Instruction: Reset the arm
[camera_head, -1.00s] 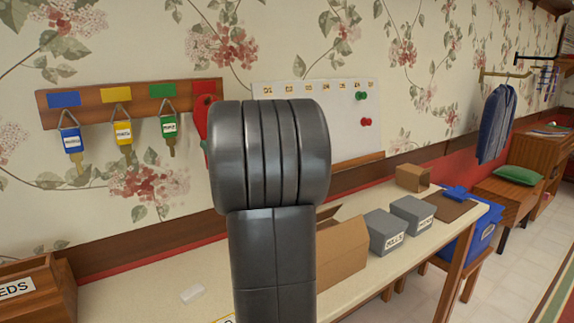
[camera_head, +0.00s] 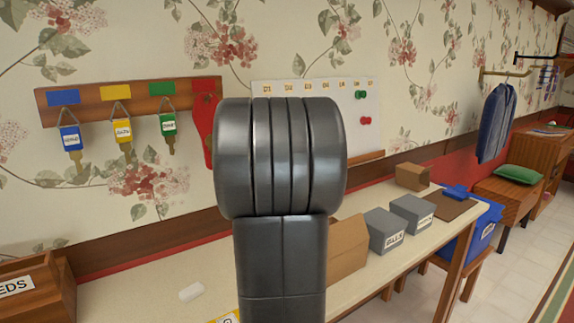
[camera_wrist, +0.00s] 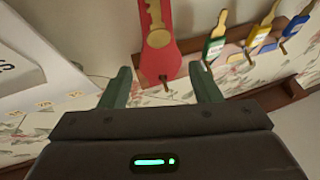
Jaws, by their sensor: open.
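My arm stands in the middle of the head view and hides my gripper there. In the wrist view my gripper (camera_wrist: 165,88) is open, its two green fingers spread with nothing held between them.
A wooden rack (camera_head: 90,103) holds blue (camera_head: 69,138), yellow (camera_head: 123,131) and green (camera_head: 168,125) tagged keys. A white board (camera_head: 360,140) hangs behind my arm. The table (camera_head: 150,285) below bears a cardboard box (camera_head: 349,248) and grey boxes (camera_head: 384,230).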

